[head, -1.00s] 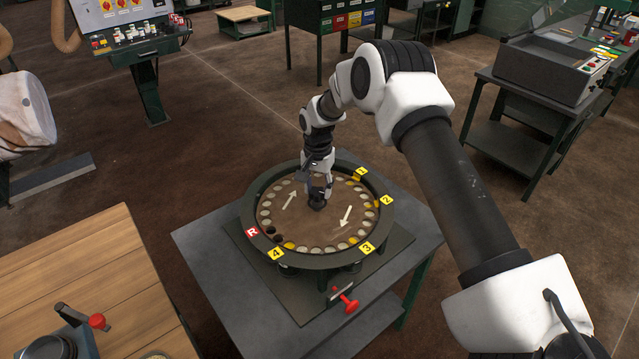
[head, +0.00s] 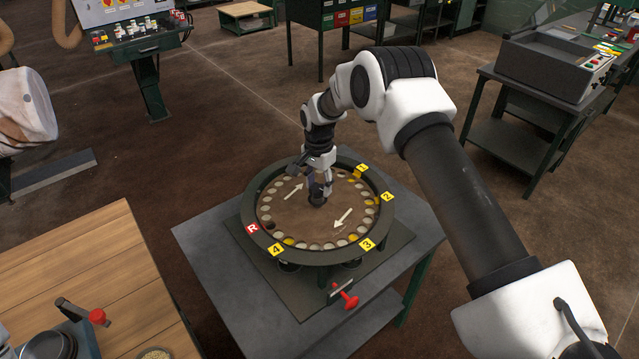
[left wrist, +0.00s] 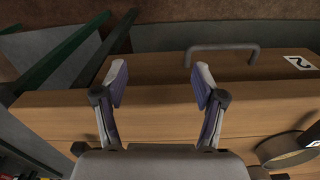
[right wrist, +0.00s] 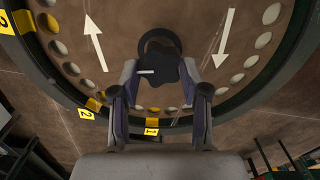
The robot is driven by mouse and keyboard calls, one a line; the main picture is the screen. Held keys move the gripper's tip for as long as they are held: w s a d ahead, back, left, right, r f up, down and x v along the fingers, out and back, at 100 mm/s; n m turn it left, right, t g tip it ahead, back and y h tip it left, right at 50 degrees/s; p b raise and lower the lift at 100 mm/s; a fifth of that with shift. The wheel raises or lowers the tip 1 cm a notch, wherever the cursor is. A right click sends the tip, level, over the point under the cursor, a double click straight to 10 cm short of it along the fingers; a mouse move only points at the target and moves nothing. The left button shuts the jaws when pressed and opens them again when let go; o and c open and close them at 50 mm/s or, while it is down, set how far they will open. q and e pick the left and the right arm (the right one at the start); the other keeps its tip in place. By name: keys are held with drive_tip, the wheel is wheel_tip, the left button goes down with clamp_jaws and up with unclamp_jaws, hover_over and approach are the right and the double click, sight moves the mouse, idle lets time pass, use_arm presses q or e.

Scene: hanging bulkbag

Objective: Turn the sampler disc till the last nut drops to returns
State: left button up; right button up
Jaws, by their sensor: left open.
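The sampler disc (head: 285,212) is a brown round plate with white arrows and a ring of pockets, inside a dark rim (head: 386,229). The rim has yellow tags 1 to 4 and a red R tag (head: 252,229). Most pockets look pale; some near R look dark, and yellow shows near the numbered tags. I cannot make out a single nut. My right gripper (head: 314,182) reaches down to the disc's black central knob (right wrist: 168,62), its fingers closed on either side of it.
A wooden bench (head: 85,260) is at the lower left. A control panel (head: 135,32) stands behind left, another bench (head: 505,100) at the right. Brown floor lies between.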

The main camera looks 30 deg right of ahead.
sight(319, 186)
drive_tip(key=o, duration=0.3)
drive_tip(key=shift+f, duration=0.1)
drive_tip(key=shift+o, duration=0.2)
wheel_tip(319, 186, up, 12)
idle(0.4)
